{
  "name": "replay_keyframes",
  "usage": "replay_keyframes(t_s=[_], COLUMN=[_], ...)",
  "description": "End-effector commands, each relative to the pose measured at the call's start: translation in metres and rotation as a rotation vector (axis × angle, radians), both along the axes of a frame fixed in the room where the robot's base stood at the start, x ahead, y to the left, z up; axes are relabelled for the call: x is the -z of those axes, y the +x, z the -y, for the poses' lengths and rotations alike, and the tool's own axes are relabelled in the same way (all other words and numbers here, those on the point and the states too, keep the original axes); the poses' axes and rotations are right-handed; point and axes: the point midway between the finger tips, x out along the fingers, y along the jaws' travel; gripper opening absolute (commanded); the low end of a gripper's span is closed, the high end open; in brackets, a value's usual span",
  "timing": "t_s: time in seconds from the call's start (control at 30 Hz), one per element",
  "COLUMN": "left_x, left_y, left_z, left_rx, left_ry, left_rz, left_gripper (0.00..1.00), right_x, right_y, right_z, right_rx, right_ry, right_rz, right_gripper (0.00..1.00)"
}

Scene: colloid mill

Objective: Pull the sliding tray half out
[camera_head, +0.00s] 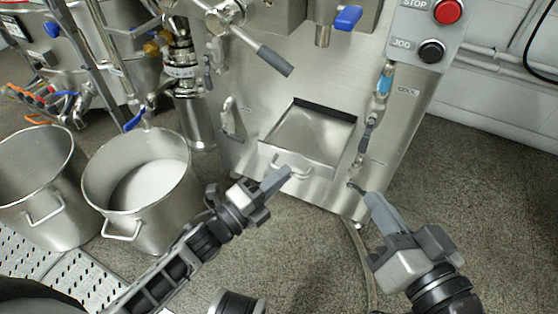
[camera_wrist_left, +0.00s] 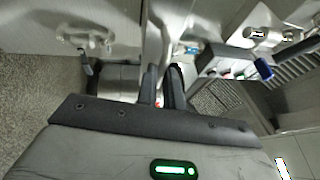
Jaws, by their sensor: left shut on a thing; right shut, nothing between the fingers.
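The sliding tray (camera_head: 312,138) is a shiny metal tray in the lower front of the steel machine. It has a dark back edge and a front lip with a bar handle (camera_head: 300,172). My left gripper (camera_head: 284,174) reaches in from the lower left and is shut on the tray handle, with the fingertips covering part of it. In the left wrist view my left fingers (camera_wrist_left: 162,82) are close together with a narrow gap, and the grip itself is hard to make out. My right gripper (camera_head: 362,194) is shut and empty, low beside the machine's right front corner.
Two steel pots stand on the left, one empty (camera_head: 30,165) and one holding white material (camera_head: 150,185). A perforated metal platform (camera_head: 60,278) lies below them. A control box (camera_head: 425,30) with red and black buttons hangs at upper right. Floor in front of the machine is mostly clear.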

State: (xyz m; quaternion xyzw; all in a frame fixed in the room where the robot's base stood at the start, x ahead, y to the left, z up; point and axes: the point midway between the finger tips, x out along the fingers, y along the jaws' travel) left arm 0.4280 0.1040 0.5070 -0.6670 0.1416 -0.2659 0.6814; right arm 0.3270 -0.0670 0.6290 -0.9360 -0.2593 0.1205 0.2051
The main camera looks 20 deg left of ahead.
Motion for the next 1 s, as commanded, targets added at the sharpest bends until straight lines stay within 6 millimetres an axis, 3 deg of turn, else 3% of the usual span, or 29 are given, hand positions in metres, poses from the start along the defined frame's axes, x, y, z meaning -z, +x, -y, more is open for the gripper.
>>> replay_keyframes(t_s=[0.47,0.5,0.57,1.0], left_x=[-0.0002,-0.0002,-0.0002,-0.0001], left_y=[-0.0049,-0.0049,-0.0049,-0.0055], left_z=[-0.0025,-0.0026,-0.0025,-0.0023], left_rx=[-0.001,-0.001,-0.001,0.000], left_ry=[0.002,0.002,0.002,0.000], left_rz=[0.002,0.002,0.002,0.001], left_gripper=[0.00,0.14,0.31,0.31], right_x=[0.0006,0.0006,0.0006,0.0004], right_y=[0.0002,0.0002,0.0002,0.0003], right_z=[0.0005,0.0005,0.0005,0.0005], right_rx=[0.001,0.002,0.002,0.001], right_ry=[-0.012,-0.013,-0.013,-0.012], right_rz=[0.000,0.000,0.000,0.001], right_gripper=[0.00,0.00,0.00,0.00])
